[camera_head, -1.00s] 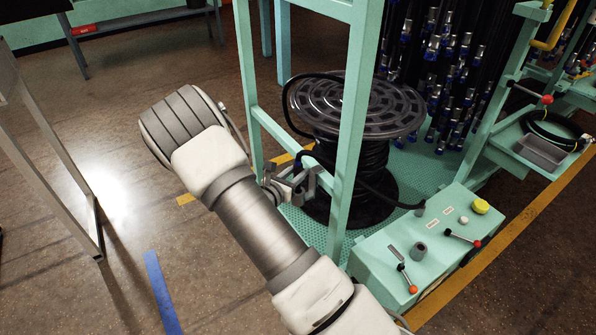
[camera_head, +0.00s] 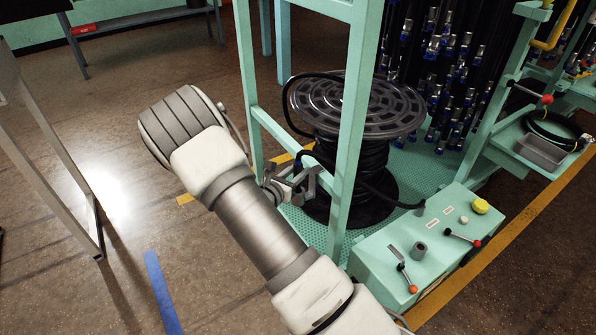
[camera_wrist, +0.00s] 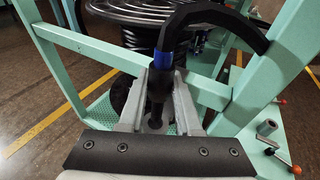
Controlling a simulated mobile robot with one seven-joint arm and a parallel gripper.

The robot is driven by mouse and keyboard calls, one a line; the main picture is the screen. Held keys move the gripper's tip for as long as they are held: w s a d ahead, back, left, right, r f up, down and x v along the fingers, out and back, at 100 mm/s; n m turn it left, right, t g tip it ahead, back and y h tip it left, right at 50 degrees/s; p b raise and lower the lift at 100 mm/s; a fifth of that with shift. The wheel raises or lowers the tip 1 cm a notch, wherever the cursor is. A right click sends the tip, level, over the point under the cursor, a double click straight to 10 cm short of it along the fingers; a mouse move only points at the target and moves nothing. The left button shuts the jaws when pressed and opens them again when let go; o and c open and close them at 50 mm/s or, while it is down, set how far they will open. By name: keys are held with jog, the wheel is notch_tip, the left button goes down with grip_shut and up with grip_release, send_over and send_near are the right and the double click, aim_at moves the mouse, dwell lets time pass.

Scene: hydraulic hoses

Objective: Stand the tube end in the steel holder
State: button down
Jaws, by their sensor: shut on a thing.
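My gripper (camera_head: 294,186) is beside the green frame, in front of the hose reel. In the wrist view its two grey fingers (camera_wrist: 163,98) are closed around the black tube end (camera_wrist: 158,85), which hangs about upright with a blue band (camera_wrist: 163,60) above the fingers. The black tube arcs up from there and to the right, towards the frame post. The steel holder, a short grey hollow cylinder (camera_head: 419,249), stands on the green box at lower right, apart from my gripper. It also shows in the wrist view (camera_wrist: 267,128), to the right of the fingers.
A green frame post (camera_head: 353,130) and crossbar (camera_head: 275,135) stand close to my gripper. The black reel (camera_head: 365,105) is behind them. The green box (camera_head: 376,255) carries levers with red and orange knobs (camera_head: 477,244) and a yellow button (camera_head: 481,206). Open floor lies to the left.

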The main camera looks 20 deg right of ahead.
aim_at(298, 188)
jog(key=shift+f+b, duration=2.15)
jog(key=shift+f, duration=0.85)
jog(key=c, duration=0.5)
grip_release()
jog(key=shift+r, duration=0.1)
jog(key=p+v, duration=0.4)
jog(key=v, duration=1.3)
jog(key=shift+s+a+r, duration=0.1)
jog(key=shift+a, duration=0.05)
